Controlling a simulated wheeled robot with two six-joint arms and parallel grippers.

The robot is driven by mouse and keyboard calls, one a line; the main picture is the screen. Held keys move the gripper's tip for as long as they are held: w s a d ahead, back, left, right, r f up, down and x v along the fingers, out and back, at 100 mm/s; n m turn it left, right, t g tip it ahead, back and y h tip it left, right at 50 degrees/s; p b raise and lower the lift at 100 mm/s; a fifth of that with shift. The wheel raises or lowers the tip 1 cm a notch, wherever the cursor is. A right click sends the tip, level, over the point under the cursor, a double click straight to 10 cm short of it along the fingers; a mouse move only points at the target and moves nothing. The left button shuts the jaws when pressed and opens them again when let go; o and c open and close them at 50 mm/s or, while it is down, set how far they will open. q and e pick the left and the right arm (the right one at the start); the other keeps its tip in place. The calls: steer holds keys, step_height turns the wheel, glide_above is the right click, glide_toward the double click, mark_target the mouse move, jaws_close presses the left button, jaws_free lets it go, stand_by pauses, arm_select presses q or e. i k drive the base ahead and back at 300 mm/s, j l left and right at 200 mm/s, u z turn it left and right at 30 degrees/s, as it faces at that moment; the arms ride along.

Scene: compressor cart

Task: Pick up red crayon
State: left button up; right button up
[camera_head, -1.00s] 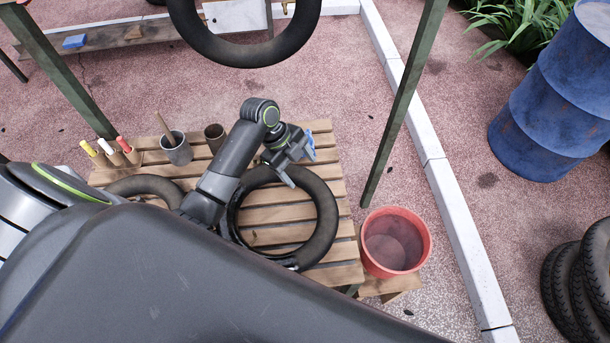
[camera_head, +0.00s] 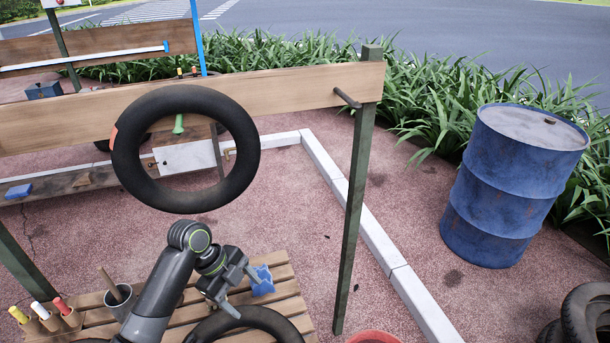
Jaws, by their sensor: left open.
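The red crayon (camera_head: 61,304) stands upright, slightly tilted, in a small brown holder (camera_head: 71,319) at the lower left of the head view. A white crayon (camera_head: 39,310) and a yellow crayon (camera_head: 17,314) stand in similar holders to its left. My left gripper (camera_head: 245,293) is open, with nothing seen between its fingers. It is over the slatted wooden table (camera_head: 285,287), well to the right of the crayons, near a blue object (camera_head: 262,281) whose kind I cannot tell. My right gripper is not in view.
A grey cup (camera_head: 119,301) with a stick stands between the crayons and my left arm. A black tire (camera_head: 255,320) lies on the table below the gripper. Another tire (camera_head: 127,165) hangs from a wooden beam (camera_head: 300,90). A green post (camera_head: 356,200) rises beyond the table's right side.

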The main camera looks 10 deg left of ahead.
mark_target(58, 302)
steer(key=k, duration=1.5)
